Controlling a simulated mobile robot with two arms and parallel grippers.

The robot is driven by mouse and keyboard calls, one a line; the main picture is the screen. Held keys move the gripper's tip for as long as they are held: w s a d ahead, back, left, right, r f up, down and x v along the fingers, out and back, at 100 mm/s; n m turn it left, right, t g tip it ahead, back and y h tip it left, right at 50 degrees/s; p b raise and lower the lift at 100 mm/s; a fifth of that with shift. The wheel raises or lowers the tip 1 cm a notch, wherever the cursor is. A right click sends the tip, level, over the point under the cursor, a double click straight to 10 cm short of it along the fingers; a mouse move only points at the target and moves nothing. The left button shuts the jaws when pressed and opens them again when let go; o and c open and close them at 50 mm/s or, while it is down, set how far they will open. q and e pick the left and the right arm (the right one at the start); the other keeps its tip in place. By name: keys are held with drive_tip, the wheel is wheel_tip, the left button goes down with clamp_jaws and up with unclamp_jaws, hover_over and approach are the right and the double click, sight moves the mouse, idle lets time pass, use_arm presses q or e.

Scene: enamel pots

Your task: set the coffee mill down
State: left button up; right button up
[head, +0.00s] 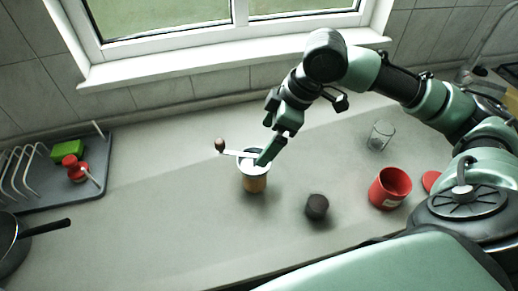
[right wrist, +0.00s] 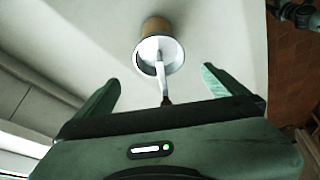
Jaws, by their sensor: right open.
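The coffee mill (head: 255,184) has a tan body, a white top and a crank arm with a dark knob that points left in the head view. It appears to stand upright on the grey worktop. My right gripper (head: 266,155) reaches over its top from behind in the head view. In the right wrist view the mill (right wrist: 156,28) lies beyond and between the two spread fingers of my right gripper (right wrist: 163,84), with clear gaps on both sides. The crank runs back towards the palm. The gripper is open and holds nothing. My left gripper is not in view.
A dark round pot (head: 317,206) stands right of the mill. A red canister (head: 389,190), a red lid (head: 432,181) and a clear glass (head: 381,136) are further right. A grey drying tray (head: 97,178) and a black pan (head: 12,245) are at left. The worktop between is clear.

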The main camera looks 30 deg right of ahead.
drive_tip(key=shift+v, duration=1.9)
